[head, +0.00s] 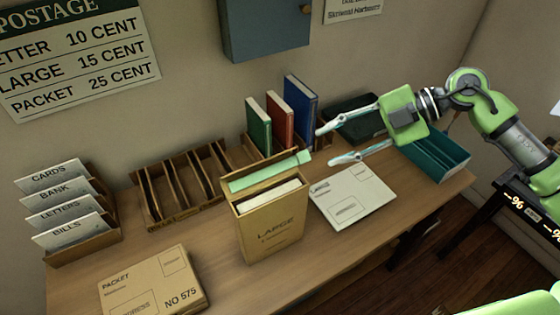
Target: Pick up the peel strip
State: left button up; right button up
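The pale green peel strip (264,172) lies along the raised flap of a tan envelope marked LARGE (268,230). The envelope stands upright on the desk, with white contents showing in its open top. The strip's right end sticks out a little past the flap. My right gripper (325,146) comes in from the right. It is open, with its fingers spread and pointing left, close to the strip's right end. Nothing shows between its fingers. My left gripper is not in view.
A white envelope (352,196) lies right of the tan one, below my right gripper. Green, red and blue books (300,112) stand behind. An empty slotted wooden rack (178,186), a card sorter (88,240), a PACKET parcel (153,285) and a teal tray (437,159) are also on the desk.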

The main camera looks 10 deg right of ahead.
aim_at(305, 156)
jog(key=p+x, duration=0.2)
jog(key=x, duration=0.3)
jog(key=shift+w+a+f, duration=0.1)
jog(key=shift+w+f, duration=0.05)
jog(key=shift+f, duration=0.15)
jog(key=shift+a+f, duration=0.1)
jog(key=shift+a, duration=0.05)
jog(key=c, duration=0.8)
